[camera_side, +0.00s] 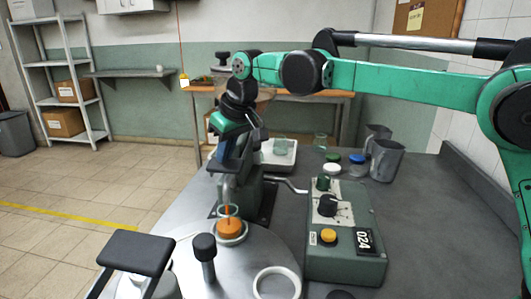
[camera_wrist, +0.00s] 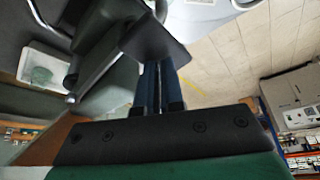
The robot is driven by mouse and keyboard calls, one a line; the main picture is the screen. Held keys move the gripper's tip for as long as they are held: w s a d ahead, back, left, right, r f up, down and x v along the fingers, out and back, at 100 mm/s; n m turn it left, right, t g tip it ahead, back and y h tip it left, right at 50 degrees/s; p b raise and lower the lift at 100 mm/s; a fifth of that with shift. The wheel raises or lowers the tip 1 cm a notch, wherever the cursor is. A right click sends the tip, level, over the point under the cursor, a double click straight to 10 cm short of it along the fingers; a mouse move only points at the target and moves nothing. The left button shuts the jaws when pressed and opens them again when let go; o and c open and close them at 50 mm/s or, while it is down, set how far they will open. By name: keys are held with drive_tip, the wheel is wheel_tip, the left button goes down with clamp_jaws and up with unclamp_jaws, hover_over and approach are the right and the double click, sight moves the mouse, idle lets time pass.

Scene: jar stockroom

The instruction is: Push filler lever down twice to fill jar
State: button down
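The grey-green filler (camera_side: 246,190) stands at the edge of a round metal plate. A dark flat paddle at its top, which looks like the lever (camera_side: 222,168), also shows in the wrist view (camera_wrist: 155,42). A small clear jar (camera_side: 229,211) with orange content stands below it in an orange holder (camera_side: 229,228); its fill level is hard to tell. My gripper (camera_side: 226,158) points down just above the paddle. In the wrist view its two blue fingers (camera_wrist: 159,82) are together, with nothing between them. Whether the tips touch the paddle cannot be told.
A green control box (camera_side: 345,265) with knobs stands right of the filler. A black-topped handle (camera_side: 135,252), a black-knobbed post (camera_side: 205,255) and a white ring (camera_side: 277,283) are in front. A white tray (camera_side: 268,165) with a glass jar, loose lids (camera_side: 332,157) and grey cups (camera_side: 386,160) are behind.

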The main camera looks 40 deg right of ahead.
drive_tip(key=shift+r, duration=0.1)
idle(0.4)
drive_tip(key=shift+r, duration=3.1)
drive_tip(key=shift+f, duration=0.15)
